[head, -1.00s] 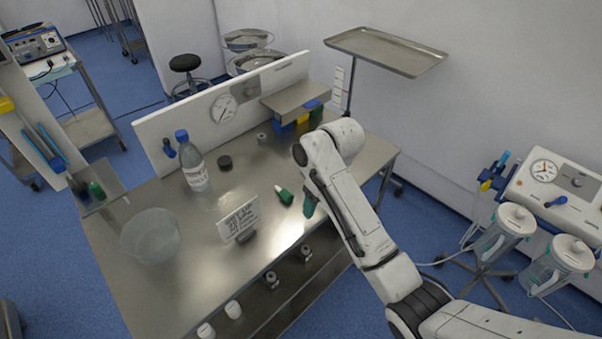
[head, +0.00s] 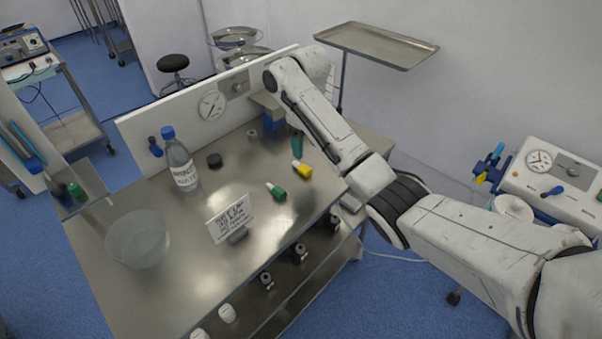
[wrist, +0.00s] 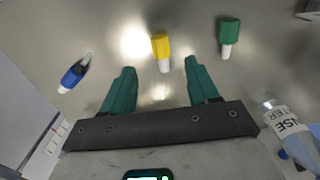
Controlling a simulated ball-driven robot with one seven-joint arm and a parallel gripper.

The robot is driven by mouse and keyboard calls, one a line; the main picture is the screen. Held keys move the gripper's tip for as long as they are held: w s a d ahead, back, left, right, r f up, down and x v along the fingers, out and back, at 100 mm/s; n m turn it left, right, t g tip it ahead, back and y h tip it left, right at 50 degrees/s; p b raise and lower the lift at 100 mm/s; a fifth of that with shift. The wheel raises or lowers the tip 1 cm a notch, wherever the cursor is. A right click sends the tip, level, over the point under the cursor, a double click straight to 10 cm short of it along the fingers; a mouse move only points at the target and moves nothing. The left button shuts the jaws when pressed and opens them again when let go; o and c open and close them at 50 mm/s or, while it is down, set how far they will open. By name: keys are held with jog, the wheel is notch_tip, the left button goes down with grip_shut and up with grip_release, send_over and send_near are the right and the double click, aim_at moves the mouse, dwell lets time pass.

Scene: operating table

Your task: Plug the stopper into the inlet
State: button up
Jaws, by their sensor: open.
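A yellow stopper (head: 301,170) with a pale tip lies on the steel table, right of a green stopper (head: 276,192). In the wrist view the yellow stopper (wrist: 161,47) lies ahead of the gap between my fingertips, and the green stopper (wrist: 229,32) is to its right. A blue, white-tipped piece (wrist: 74,76) lies to the left. My gripper (wrist: 160,72) is open and empty. In the head view its green finger (head: 297,146) shows above the table near the yellow stopper. I cannot tell for certain which fitting is the inlet; a small metal fitting (head: 253,135) stands near the panel.
A bottle (head: 180,164), a black round piece (head: 214,160), a clear bowl (head: 137,240) and a sign (head: 230,219) stand on the table. A white panel (head: 180,110) with a gauge runs along the back. The front centre of the table is mostly clear.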

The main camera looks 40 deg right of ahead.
aim_at(306, 167)
notch_tip(306, 167, down, 8)
jog(key=shift+s+f+p, duration=0.15)
jog(key=shift+p, duration=0.4)
grip_shut()
dwell(0.3)
